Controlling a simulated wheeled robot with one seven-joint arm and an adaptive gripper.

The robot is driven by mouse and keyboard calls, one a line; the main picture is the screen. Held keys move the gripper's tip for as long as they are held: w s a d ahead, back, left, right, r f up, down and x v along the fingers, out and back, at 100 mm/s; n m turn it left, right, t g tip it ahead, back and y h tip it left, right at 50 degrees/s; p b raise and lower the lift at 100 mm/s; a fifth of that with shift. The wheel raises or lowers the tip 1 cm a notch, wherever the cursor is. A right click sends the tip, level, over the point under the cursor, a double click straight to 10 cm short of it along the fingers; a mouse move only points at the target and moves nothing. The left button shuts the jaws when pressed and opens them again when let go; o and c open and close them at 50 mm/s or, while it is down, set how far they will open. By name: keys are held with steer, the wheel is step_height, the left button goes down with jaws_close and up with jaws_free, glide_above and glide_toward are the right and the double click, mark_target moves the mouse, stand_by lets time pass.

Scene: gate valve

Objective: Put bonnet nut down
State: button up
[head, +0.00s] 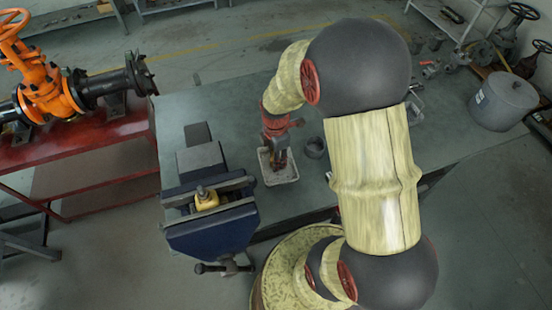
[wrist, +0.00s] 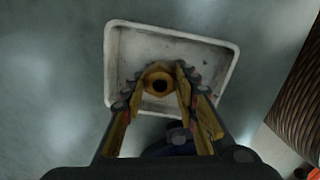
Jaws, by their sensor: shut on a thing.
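The bonnet nut (wrist: 159,84) is a yellow-brown hex nut with a dark round hole, seen in the wrist view. My gripper (wrist: 160,77) is shut on it, with a finger on each side. The nut and the fingertips are over the inside of a pale, shallow tray (wrist: 128,36). I cannot tell whether the nut touches the tray floor. In the head view, my gripper (head: 277,158) points down over the tray (head: 283,178) on the workbench, and the nut is not clear there.
A blue vise (head: 212,226) holding a yellow part (head: 206,199) stands left of the tray. A dark ring (head: 315,147) lies to its right. An orange valve (head: 45,82) stands on a red stand at far left. A grey pot (head: 502,101) is at far right.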

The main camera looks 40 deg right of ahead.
steer(key=o, duration=1.2)
steer(key=shift+f, duration=0.1)
steer(key=shift+o, duration=0.2)
steer(key=s+a+r+m+t+p, duration=0.1)
steer(key=s+a+r+m+p, duration=0.15)
steer(key=r, duration=0.95)
steer(key=s+a+r+m+t+p, duration=0.1)
steer(key=a+r+m, duration=0.3)
steer(key=r, duration=0.9)
steer(key=s+a+r+m+t, duration=0.3)
steer(key=s+a+r+m, duration=0.2)
steer(key=s+r+m, duration=0.3)
steer(key=shift+s+a+r+m+t, duration=0.2)
steer(key=shift+s+a+m+t, duration=0.15)
steer(key=shift+m, duration=0.5)
steer(key=shift+d, duration=0.1)
